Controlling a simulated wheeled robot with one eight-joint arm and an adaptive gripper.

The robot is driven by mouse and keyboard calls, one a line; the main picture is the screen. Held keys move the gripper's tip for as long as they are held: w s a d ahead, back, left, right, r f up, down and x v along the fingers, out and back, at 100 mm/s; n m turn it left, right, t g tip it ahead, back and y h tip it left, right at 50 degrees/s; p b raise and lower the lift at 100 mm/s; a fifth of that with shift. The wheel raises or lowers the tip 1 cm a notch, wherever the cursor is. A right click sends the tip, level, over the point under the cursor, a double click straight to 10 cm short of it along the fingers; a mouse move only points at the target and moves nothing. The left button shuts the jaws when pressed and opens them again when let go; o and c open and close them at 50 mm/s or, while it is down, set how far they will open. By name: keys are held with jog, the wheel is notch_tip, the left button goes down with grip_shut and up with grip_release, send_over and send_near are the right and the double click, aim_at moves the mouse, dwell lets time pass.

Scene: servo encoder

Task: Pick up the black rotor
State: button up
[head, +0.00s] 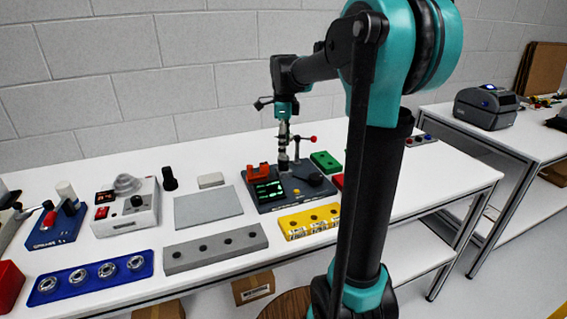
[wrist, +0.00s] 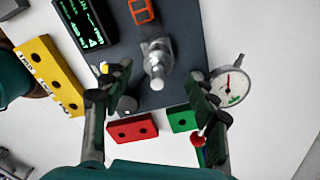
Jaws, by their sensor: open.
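I cannot tell for sure which thing is the black rotor. A dark round piece (head: 314,179) sits on the right part of the dark test station (head: 268,204); a dark cylinder also shows beside my left finger in the wrist view (wrist: 127,105). My gripper (wrist: 158,75) is open above the station, with a finger to either side of the station's metal spindle (wrist: 157,62). I see nothing held between the fingers.
A yellow tray (head: 295,232), a grey holed tray (head: 188,259) and a blue tray with metal rings (head: 68,293) line the front. A dial gauge (wrist: 229,87), a red-knobbed lever (wrist: 198,139), and red (wrist: 131,129) and green (wrist: 182,120) blocks lie close to my fingers.

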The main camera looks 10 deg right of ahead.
aim_at(284, 159)
jog(key=shift+s+a+f, duration=0.1)
jog(key=shift+a+f, duration=0.05)
jog(key=shift+f, duration=2.5)
jog(key=shift+c, duration=0.6)
grip_shut()
